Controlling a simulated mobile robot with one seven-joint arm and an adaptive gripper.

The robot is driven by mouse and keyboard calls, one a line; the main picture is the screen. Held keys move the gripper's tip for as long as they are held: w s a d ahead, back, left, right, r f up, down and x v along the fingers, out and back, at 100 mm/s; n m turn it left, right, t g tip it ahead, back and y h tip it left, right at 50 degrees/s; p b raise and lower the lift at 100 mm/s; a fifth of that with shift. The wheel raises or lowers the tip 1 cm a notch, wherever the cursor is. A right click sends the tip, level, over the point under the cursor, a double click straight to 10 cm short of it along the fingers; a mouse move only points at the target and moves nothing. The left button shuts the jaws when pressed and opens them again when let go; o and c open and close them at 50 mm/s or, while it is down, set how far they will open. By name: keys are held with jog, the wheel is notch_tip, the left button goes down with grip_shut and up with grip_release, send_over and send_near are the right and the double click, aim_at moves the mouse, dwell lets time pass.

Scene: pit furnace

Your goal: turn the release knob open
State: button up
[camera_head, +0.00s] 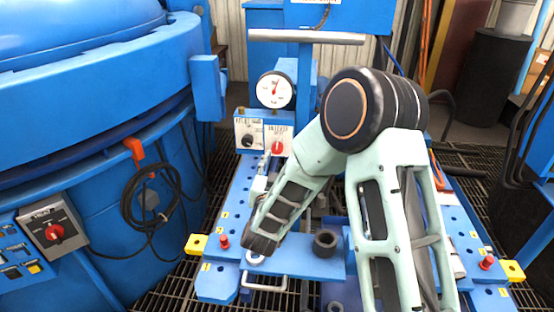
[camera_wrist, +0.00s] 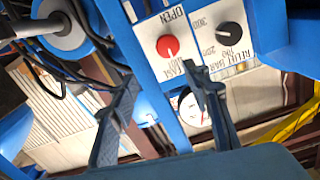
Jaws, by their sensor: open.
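The release knob is a red round knob (camera_head: 277,147) on a white plate on the front of a blue box, below a pressure gauge. In the wrist view the red knob (camera_wrist: 167,46) shows close up with a small white mark. That mark is on the side away from the OPEN label. My gripper (camera_wrist: 161,82) is open and empty, its two dark fingers apart. The red knob shows above the gap between the fingertips, and neither finger appears to touch it. In the head view my gripper (camera_head: 264,164) is small and partly hidden, just below the box.
A black relief knob (camera_head: 247,141) sits beside the red one, also in the wrist view (camera_wrist: 230,35). The gauge (camera_head: 276,90) stands above. A large blue furnace vessel (camera_head: 90,120) is at left. A grey horizontal bar (camera_head: 306,37) crosses above. Blue perforated rails flank my arm.

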aim_at(277, 150)
jog(key=s+a+f, duration=0.2)
jog(key=s, duration=0.2)
jog(key=w+b, duration=0.1)
jog(key=w, duration=0.4)
jog(key=w+b, duration=0.1)
jog(key=w, duration=0.4)
jog(key=shift+w+d, duration=0.2)
jog(key=shift+w, duration=0.2)
jog(key=c, duration=1.2)
jog(key=shift+o, duration=0.2)
